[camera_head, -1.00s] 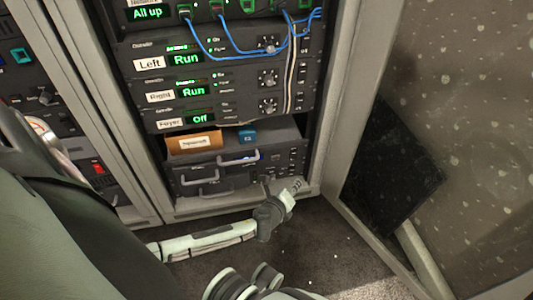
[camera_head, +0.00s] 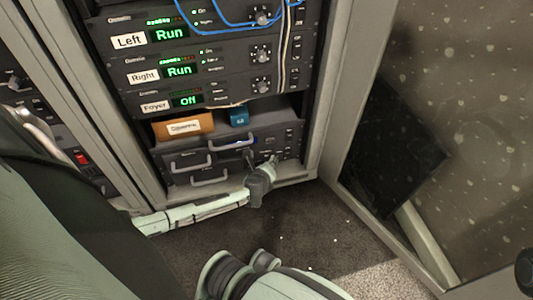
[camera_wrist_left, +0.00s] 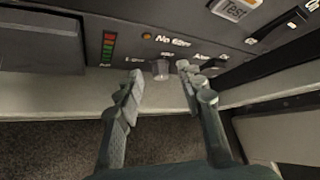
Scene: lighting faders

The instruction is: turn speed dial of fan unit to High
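In the left wrist view, a small grey dial (camera_wrist_left: 160,69) sits low on the dark front panel of a unit (camera_wrist_left: 60,50). An orange lamp and a row of green-to-red lights are near it. White lettering beside the dial is too blurred to read surely, as is its setting. My left gripper (camera_wrist_left: 163,92) is open, with one finger on each side of the dial and a visible gap to it. In the head view my left gripper (camera_head: 268,166) is at the lower right of the rack's bottom unit (camera_head: 285,139) and hides the dial. My right gripper is not visible.
Handles (camera_head: 208,180) stick out from the bottom unit, left of my gripper. An orange-brown box (camera_head: 184,125) and a blue box (camera_head: 239,116) rest above it. Blue cables hang higher up. An open cabinet door (camera_head: 440,130) stands at right.

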